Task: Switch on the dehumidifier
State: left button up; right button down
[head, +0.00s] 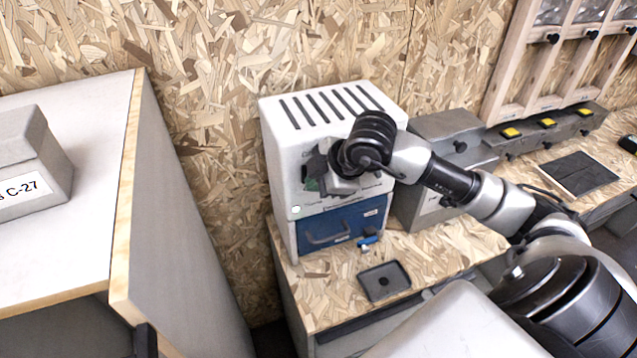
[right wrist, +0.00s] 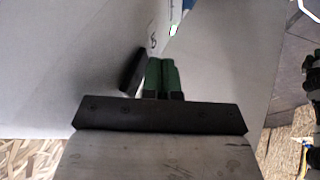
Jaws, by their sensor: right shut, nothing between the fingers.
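The dehumidifier (head: 283,120) is a white box with dark vent slots on top and a blue lower front panel (head: 343,222) with a handle. It stands on a chipboard bench against the wall. A small pale round spot (head: 296,209) shows low on its front left. My right gripper (head: 312,183) is at its upper front and hides part of that face. In the right wrist view, its green fingertips (right wrist: 162,75) are together and empty, beside a black part (right wrist: 131,70) on a white surface. I cannot tell whether they touch it. My left gripper is out of view.
A small black tray (head: 384,281) lies on the bench in front of the dehumidifier. A grey box (head: 437,205) stands close on its right. A grey-sided cabinet (head: 185,240) stands at left, bearing a grey box labelled C-27 (head: 30,165). Yellow-topped switches (head: 511,132) are farther right.

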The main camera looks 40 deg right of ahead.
jog(key=shift+r+p, duration=0.45)
jog(key=shift+r, duration=0.35)
jog(key=shift+w+f, duration=0.1)
jog(key=shift+w, duration=0.05)
